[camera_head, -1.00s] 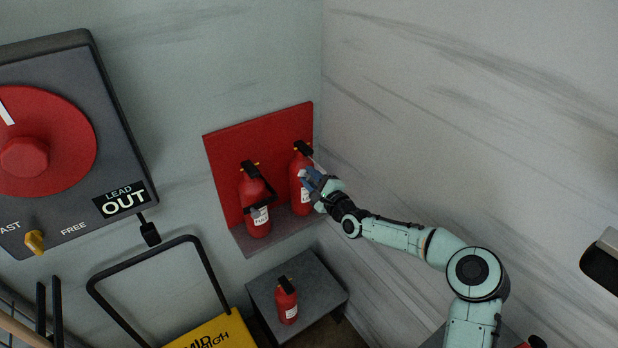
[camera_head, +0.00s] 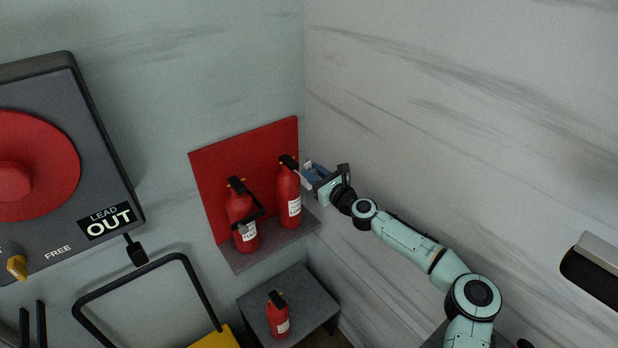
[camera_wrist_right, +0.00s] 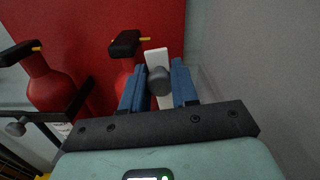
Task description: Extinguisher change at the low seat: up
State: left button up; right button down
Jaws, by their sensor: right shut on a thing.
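Two red extinguishers stand upright on a grey shelf (camera_head: 238,262) against a red back panel (camera_head: 225,165). The left one (camera_head: 239,208) has a black bar with a grey knob (camera_wrist_right: 17,128) across its front. The right one (camera_head: 289,207) shows no bar across its front. A third red extinguisher (camera_head: 277,318) stands on a low grey stand (camera_head: 310,290) below. My right gripper (camera_head: 311,176), just right of the right extinguisher's top, is shut on a grey knob (camera_wrist_right: 160,80) on a white bar (camera_wrist_right: 157,56). My left gripper is out of view.
A pale wall (camera_head: 450,120) runs close along my right arm. A grey box with a red dial and a LEAD OUT label (camera_head: 106,221) hangs at the left. A black tubular handle (camera_head: 130,275) rises above a yellow part (camera_head: 215,339) at lower left.

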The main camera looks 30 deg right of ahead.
jog(key=shift+d+m, duration=0.65)
jog(key=shift+m, duration=0.25)
jog(key=c, duration=0.9)
grip_release()
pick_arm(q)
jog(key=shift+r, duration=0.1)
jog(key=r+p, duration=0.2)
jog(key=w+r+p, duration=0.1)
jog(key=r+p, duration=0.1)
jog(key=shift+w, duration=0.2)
pick_arm(e)
notch_tip(320, 180, up, 20)
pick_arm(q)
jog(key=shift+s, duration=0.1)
pick_arm(e)
jog(key=shift+f, duration=0.1)
